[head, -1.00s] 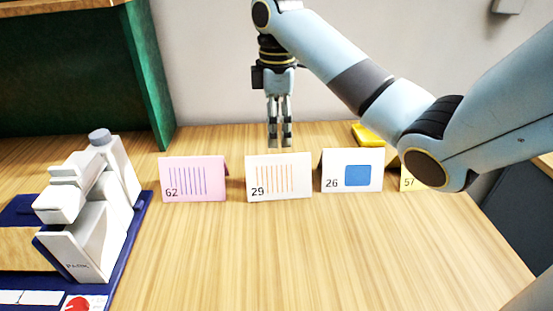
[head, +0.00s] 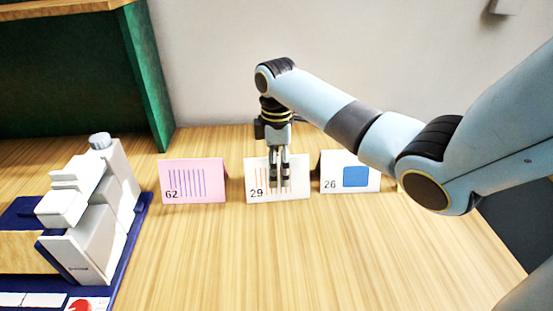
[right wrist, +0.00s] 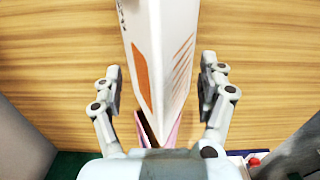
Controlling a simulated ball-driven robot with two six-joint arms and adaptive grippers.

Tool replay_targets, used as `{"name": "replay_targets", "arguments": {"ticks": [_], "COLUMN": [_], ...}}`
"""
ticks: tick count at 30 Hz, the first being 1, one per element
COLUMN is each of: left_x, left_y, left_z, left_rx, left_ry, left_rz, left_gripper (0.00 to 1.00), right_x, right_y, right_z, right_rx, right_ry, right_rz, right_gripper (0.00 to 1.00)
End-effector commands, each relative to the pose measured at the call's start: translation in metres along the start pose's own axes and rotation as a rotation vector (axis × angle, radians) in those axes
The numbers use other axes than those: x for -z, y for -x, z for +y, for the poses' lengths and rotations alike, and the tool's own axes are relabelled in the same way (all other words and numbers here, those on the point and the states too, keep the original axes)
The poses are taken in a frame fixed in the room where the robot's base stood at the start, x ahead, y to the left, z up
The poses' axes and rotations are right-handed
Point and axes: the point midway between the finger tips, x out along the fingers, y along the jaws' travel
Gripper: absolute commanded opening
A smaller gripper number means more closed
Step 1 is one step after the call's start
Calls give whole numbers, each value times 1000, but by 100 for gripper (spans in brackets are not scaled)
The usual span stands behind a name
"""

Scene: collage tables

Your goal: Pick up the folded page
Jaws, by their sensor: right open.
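The white folded page 29 (head: 302,183), with thin orange stripes, stands like a tent on the wooden table. My right gripper (head: 279,185) is over it, and its fingers overlap the striped face in the head view. In the right wrist view, the open fingers of the right gripper (right wrist: 161,80) lie on either side of the white folded page (right wrist: 160,50), with visible gaps. An orange patch shows on its left face and orange stripes on its right face. My left gripper is not in view.
A pink folded page 62 (head: 193,181) stands to the left, and white folded page 26 (head: 334,172) with a blue block stands to the right. A white machine (head: 95,220) sits on a blue base at the left. The front of the table (head: 300,260) is clear.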

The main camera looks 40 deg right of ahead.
Motion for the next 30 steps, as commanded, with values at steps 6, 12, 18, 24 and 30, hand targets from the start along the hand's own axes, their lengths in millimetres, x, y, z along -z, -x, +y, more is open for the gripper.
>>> {"name": "replay_targets", "arguments": {"ticks": [6, 12, 18, 24, 30], "left_x": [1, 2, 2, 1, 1], "left_y": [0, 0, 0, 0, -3], "left_z": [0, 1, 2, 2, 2], "left_rx": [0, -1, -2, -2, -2], "left_ry": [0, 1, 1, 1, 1], "left_rz": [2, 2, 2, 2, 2], "left_gripper": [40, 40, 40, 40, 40], "right_x": [0, 0, 0, 0, 0], "right_y": [0, 0, 0, 2, 19], "right_z": [0, 0, 0, 0, 1], "right_rx": [0, 0, 0, -1, -4], "right_ry": [0, 0, 0, 0, 0], "right_rz": [0, 0, 0, 1, 1], "right_gripper": [66, 40, 33, 33, 33]}}
